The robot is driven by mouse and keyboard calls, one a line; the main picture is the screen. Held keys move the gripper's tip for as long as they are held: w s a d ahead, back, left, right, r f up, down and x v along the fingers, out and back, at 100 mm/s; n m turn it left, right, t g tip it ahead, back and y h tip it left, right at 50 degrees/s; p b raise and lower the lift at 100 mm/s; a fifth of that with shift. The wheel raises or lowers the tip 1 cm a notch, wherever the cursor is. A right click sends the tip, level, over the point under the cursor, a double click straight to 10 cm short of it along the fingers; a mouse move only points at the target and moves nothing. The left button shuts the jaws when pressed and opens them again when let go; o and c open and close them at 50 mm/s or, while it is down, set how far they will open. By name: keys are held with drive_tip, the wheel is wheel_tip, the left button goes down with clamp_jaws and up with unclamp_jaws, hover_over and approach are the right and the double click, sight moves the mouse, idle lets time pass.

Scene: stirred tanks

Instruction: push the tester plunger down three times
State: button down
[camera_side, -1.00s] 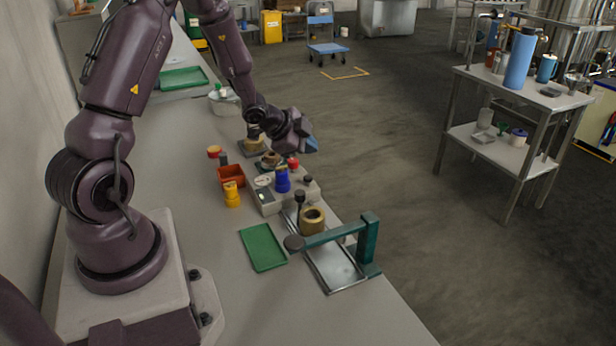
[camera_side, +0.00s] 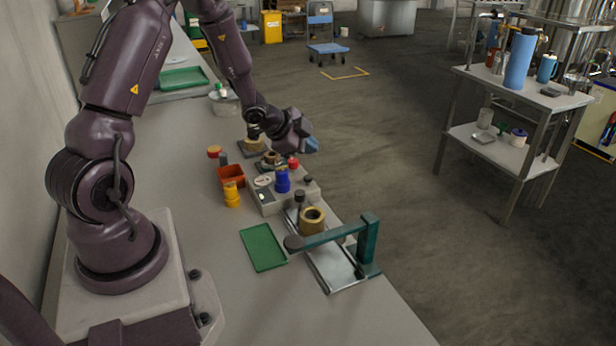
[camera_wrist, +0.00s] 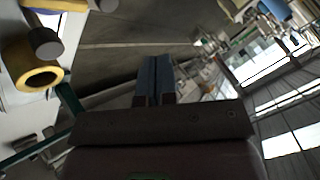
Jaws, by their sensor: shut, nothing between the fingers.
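My gripper (camera_side: 311,147) is in the air above the bench's far right edge, beyond the grey box. Its blue fingers (camera_wrist: 155,78) are shut and empty in the wrist view. A green bracket arm (camera_side: 336,235) with a dark round knob (camera_side: 293,243) stands on a steel base plate (camera_side: 335,266). A brass ring (camera_side: 312,220) sits behind it, next to an upright dark-topped post (camera_side: 300,197). The brass ring (camera_wrist: 38,78) and a dark cylinder (camera_wrist: 46,43) show at left in the wrist view. I cannot tell for sure which part is the tester plunger. My gripper touches none of these.
A grey box (camera_side: 266,199) bears a blue cap (camera_side: 282,182). A red button (camera_side: 293,162), an orange bin (camera_side: 231,176), a yellow stack (camera_side: 232,195) and a green tray (camera_side: 263,247) are close by. Open floor lies right of the bench.

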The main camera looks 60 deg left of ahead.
sight(308, 178)
idle(0.5)
wheel_tip(308, 178, up, 4)
drive_tip(key=shift+f, duration=0.1)
drive_tip(key=shift+f, duration=0.1)
idle(0.3)
drive_tip(key=shift+f, duration=4.25)
drive_tip(key=shift+f, duration=0.1)
drive_tip(key=shift+f, duration=0.35)
